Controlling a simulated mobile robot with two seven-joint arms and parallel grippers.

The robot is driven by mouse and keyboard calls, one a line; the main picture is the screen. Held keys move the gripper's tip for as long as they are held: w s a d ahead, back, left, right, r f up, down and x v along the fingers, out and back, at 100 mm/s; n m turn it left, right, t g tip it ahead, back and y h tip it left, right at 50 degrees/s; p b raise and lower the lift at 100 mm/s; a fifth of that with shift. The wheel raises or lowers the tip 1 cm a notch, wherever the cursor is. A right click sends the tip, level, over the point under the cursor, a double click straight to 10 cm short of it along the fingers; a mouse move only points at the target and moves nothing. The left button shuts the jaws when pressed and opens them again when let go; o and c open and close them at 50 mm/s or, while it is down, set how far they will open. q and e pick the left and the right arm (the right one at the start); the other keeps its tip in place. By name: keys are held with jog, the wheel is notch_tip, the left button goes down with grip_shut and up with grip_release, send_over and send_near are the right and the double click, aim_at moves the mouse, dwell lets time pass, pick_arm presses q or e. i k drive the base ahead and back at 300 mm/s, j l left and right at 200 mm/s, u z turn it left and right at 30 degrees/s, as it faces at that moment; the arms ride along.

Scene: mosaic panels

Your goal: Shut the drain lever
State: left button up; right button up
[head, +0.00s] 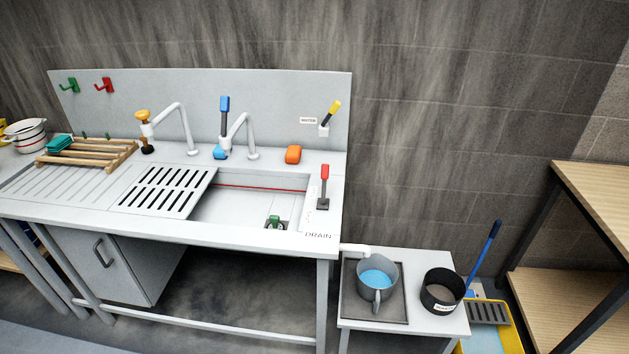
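The drain lever (324,180) has a red handle on a thin grey stem and a dark base. It stands about upright on the right rim of the sink (240,205), behind the printed word DRAIN. A small green-topped piece (274,221) sits on a dark square at the front of the basin floor; it may be the drain plug. A red line runs along the basin's back wall. Neither of my grippers is in the head view.
A slotted grey board (165,190) covers the basin's left part. Two taps rise behind it. A yellow-handled lever (331,115) beside a small label is on the backsplash.

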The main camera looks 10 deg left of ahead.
aim_at(325, 170)
jog(key=k+j+z, duration=0.1)
jog(key=j+z, duration=0.25)
jog(key=j, duration=1.45)
jog(key=l+u, duration=0.1)
jog(key=u, duration=0.35)
jog(key=i+l+u, duration=0.1)
jog(key=u, duration=0.3)
jog(key=l+u, duration=0.1)
jog(key=u, duration=0.35)
jog(key=l+u, duration=0.1)
jog(key=u, duration=0.3)
jog(key=l+u, duration=0.3)
jog(key=k+l+u, duration=0.25)
jog(key=l+u, duration=0.3)
jog(key=k+l+u, duration=0.2)
jog(key=l, duration=0.3)
jog(key=k+l+u, duration=0.15)
jog(key=k+l, duration=0.3)
